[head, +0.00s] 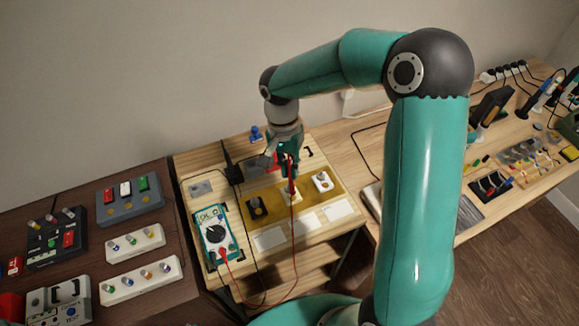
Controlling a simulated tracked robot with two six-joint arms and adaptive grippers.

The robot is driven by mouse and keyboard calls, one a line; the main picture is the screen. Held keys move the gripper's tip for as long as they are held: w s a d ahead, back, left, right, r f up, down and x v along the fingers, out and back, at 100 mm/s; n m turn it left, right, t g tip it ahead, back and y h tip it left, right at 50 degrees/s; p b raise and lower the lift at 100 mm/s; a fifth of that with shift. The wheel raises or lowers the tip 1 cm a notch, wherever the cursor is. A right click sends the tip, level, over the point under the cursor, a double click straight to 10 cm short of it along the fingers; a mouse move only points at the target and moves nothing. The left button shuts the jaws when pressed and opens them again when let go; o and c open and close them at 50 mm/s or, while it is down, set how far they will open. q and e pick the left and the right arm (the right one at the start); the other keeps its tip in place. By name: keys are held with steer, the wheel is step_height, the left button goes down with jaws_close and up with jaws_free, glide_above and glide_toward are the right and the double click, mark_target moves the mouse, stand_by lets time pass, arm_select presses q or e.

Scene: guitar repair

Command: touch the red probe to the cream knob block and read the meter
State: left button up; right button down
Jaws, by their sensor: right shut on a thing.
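My right gripper (288,172) is shut on the red probe (291,164), above the middle of the gold strip (275,201). The probe points down at the cream knob block (291,196), the middle of three knob blocks there. I cannot tell whether its tip touches the block; the gripper and red lead partly cover that spot. The teal multimeter (216,236) lies at the front left of the wooden board. Its red lead runs from the meter to the probe. Its display (208,216) is too small to read. My left gripper is not in view.
A black knob block (257,207) and a white knob block (322,181) flank the cream one. White cards (305,221) lie in front. Pedals and knob strips (140,281) fill the dark left table. Tools crowd the right bench. My right arm covers part of it.

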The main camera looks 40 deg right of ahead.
steer(key=shift+f+b, duration=0.45)
stand_by(2.6)
steer(key=shift+r+p, duration=0.9)
steer(key=shift+r, duration=2.15)
